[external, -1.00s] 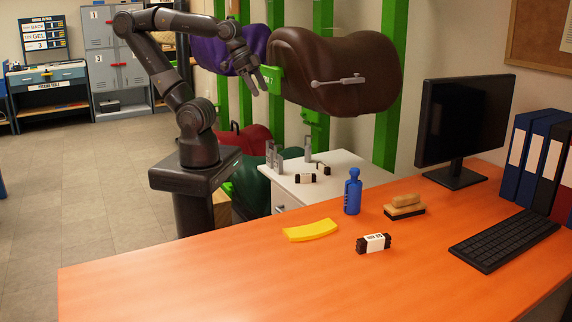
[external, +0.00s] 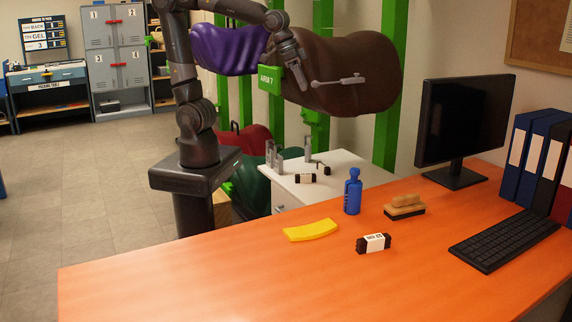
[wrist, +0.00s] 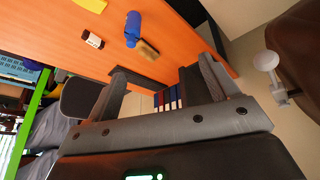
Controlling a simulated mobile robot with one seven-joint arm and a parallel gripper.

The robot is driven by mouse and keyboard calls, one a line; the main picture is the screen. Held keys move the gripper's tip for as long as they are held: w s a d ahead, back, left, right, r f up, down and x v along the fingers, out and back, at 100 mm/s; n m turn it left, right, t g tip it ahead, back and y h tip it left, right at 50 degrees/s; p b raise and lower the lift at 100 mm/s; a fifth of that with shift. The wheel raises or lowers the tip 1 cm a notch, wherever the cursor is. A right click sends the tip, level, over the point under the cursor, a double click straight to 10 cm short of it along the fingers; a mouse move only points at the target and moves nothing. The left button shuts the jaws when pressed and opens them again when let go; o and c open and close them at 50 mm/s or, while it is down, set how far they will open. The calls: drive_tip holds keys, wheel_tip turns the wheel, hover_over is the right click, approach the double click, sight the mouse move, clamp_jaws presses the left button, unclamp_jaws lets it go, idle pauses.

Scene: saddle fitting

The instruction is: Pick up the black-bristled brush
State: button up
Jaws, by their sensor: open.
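The black-bristled brush (external: 405,207) has a wooden body with a knob-like grip on top. It rests bristles down on the orange desk, right of the blue bottle (external: 353,192). In the wrist view the brush (wrist: 148,50) lies beyond the fingers, just below the blue bottle (wrist: 132,28). My gripper (external: 303,86) is high up in front of the brown saddle, left of and well above the brush. In the wrist view my gripper (wrist: 163,78) has its two fingers spread wide with nothing between them.
The brown saddle (external: 350,65) hangs on a green rack, close to my gripper. On the orange desk (external: 180,285) are a yellow curved piece (external: 310,230), a labelled black item (external: 373,243), a keyboard (external: 503,239) and a monitor (external: 465,125). A white cabinet (external: 335,170) stands behind the desk.

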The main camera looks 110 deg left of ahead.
drive_tip(key=w+d+f+n, duration=0.1)
drive_tip(key=w+f+n, duration=0.15)
drive_tip(key=w, duration=0.95)
drive_tip(key=n+g+y, duration=0.1)
drive_tip(key=n+y, duration=0.1)
drive_tip(key=y, duration=0.1)
approach(404, 196)
drive_tip(key=shift+w+a+f, duration=0.35)
drive_tip(key=shift+w+a, duration=0.3)
drive_tip(key=shift+w, duration=0.05)
drive_tip(key=shift+w+d+f, duration=0.1)
drive_tip(key=shift+w+f, duration=0.15)
drive_tip(key=shift+f, duration=0.3)
drive_tip(key=x, duration=0.5)
drive_tip(key=shift+f, duration=0.2)
drive_tip(key=x, duration=0.3)
drive_tip(key=s+x, duration=0.1)
drive_tip(key=x, duration=0.1)
drive_tip(key=shift+d+f, duration=0.25)
drive_tip(key=c, duration=1.1)
